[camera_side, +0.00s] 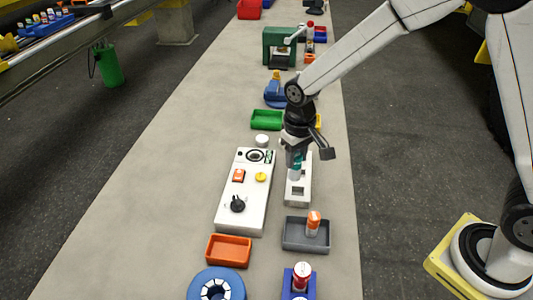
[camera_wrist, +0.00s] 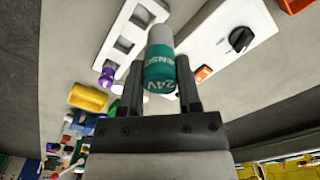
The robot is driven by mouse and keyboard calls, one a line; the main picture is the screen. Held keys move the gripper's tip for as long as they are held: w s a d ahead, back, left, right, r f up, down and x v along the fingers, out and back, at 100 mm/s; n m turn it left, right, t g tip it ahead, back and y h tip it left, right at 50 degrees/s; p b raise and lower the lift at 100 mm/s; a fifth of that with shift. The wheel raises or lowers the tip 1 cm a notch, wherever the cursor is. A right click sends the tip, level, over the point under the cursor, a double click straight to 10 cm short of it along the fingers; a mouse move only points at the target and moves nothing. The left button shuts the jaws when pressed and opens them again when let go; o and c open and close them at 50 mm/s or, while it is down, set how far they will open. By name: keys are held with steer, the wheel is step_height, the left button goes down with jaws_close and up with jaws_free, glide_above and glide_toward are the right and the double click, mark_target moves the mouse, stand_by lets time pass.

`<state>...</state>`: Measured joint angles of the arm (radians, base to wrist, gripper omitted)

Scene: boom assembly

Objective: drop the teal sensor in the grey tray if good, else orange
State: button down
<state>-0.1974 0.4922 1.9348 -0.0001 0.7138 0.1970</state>
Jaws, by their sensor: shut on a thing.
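The teal sensor (camera_wrist: 160,66), a teal cylinder with a pale grey end and white lettering including "24V", is held between the fingers of my gripper (camera_wrist: 158,82). In the side view the sensor (camera_side: 296,163) hangs upright, pale end down, above a white block with square slots (camera_side: 298,190). Whether it touches the block cannot be told. The grey tray (camera_side: 287,246) stands nearer the camera and holds an orange and white cylinder (camera_side: 313,223). The orange tray (camera_side: 229,263) is empty, left of the grey tray.
A white panel (camera_side: 257,200) with a black knob (camera_side: 238,204), a yellow button and an orange switch stands left of the slotted block. A green tray (camera_side: 267,120) lies behind. A blue ring-shaped fixture (camera_side: 216,285) and a blue holder with a red-white can (camera_side: 302,276) are in front.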

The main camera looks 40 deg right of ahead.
steer(key=s+a, duration=0.2)
steer(key=a, duration=1.7)
steer(key=shift+s+a+r, duration=0.15)
steer(key=shift+a+r, duration=0.1)
steer(key=shift+a, duration=0.15)
steer(key=shift+f, duration=0.15)
steer(key=shift+f, duration=2.85)
steer(key=shift+c, duration=1.1)
jaws_free()
steer(key=shift+r, duration=0.1)
